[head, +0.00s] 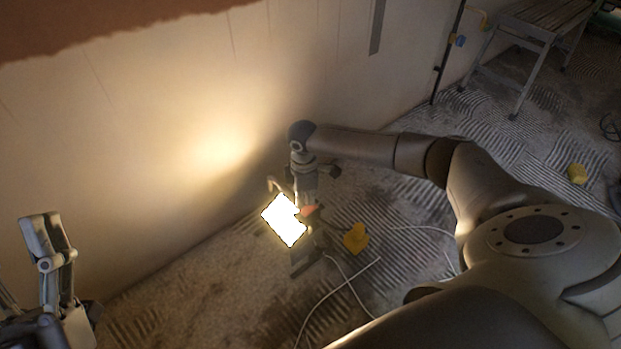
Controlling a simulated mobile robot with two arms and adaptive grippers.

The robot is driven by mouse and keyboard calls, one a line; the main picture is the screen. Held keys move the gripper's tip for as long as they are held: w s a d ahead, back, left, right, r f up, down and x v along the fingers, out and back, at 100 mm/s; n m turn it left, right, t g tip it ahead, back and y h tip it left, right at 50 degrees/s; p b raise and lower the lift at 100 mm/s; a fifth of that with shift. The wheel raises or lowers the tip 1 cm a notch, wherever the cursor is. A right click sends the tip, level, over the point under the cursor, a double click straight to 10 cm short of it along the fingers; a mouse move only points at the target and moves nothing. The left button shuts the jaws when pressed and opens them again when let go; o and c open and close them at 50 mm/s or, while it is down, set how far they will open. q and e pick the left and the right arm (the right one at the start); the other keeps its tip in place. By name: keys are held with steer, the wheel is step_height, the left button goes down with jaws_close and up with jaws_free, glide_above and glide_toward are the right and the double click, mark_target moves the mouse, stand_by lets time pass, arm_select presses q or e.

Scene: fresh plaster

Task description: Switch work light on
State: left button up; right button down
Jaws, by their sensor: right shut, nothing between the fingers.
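The work light (284,220) stands on the floor near the wall, and its square face glows bright white. It throws a warm patch of light on the wall to its left. My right gripper (308,208) points down right at the lamp, just behind and beside its lit face. Its fingers are shut and partly hidden by the lamp; I cannot tell whether they touch it. My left gripper (52,250) is at the lower left, away from the lamp, and only part of it shows.
A yellow object (356,238) lies on the floor right of the lamp. A white cable (345,285) runs across the ridged floor. Another yellow object (577,174) lies far right. A trestle bench (530,40) stands at the back right. The plastered wall (150,150) is close on the left.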

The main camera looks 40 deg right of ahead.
mark_target(305, 211)
steer(key=shift+r+p, duration=0.85)
steer(key=shift+p, duration=0.15)
steer(key=shift+r+p, duration=0.4)
steer(key=shift+p, duration=0.05)
steer(key=shift+r+p, duration=0.35)
steer(key=shift+p, duration=0.05)
arm_select(q)
steer(key=w+a+f+g+y, duration=0.1)
steer(key=w+f+g+y, duration=0.2)
steer(key=f+g, duration=0.7)
step_height(305, 211, down, 6)
steer(key=shift+w+r, duration=0.1)
steer(key=shift+w, duration=0.35)
steer(key=shift+a, duration=0.1)
